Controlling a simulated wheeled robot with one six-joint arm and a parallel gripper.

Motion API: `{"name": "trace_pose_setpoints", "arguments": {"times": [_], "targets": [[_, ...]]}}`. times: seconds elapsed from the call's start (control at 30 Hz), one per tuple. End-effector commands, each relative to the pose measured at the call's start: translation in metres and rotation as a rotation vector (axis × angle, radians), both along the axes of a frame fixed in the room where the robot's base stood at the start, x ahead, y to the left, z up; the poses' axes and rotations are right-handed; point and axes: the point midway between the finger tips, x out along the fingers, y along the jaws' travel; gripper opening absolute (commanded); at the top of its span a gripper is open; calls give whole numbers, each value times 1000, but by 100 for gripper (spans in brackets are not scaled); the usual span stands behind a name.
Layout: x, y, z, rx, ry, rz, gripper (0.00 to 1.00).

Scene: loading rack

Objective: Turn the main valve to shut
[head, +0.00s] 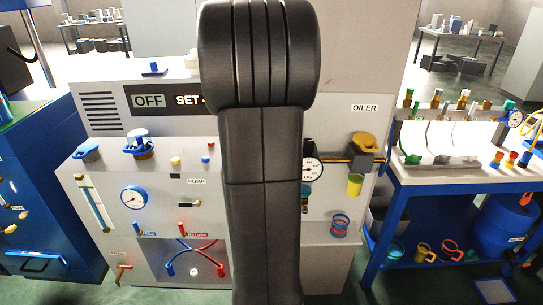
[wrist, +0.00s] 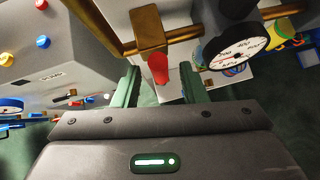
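In the wrist view, a brass valve body (wrist: 151,32) sits on a brass pipe (wrist: 188,33). A short red handle (wrist: 158,68) sticks out from it toward my gripper. I take this to be the main valve, though no label on it is readable. My gripper (wrist: 161,82) is open, with one green finger on each side of the handle's line. The handle's tip appears between the fingertips, with gaps on both sides; I cannot tell how deep it sits. In the head view, my arm hides the valve and the gripper.
A dial gauge (wrist: 238,48) is close right of the right finger; it also shows in the head view (head: 312,169). A grey panel box (wrist: 60,55) is at left. In the head view, the yellow-topped oiler (head: 364,144) and a blue workbench (head: 385,215) stand right.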

Motion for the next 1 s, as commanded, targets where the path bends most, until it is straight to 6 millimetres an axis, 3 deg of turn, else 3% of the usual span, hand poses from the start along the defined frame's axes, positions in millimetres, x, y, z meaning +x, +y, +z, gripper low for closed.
{"name": "trace_pose_setpoints", "arguments": {"times": [0.03,0.1,0.4,0.63,1.0], "targets": [[-8,3,15,1,-3,2,39],[-20,5,28,1,-3,1,39],[-63,13,68,1,-1,1,39],[-76,15,79,1,0,1,39],[-77,15,79,0,1,0,39]]}}
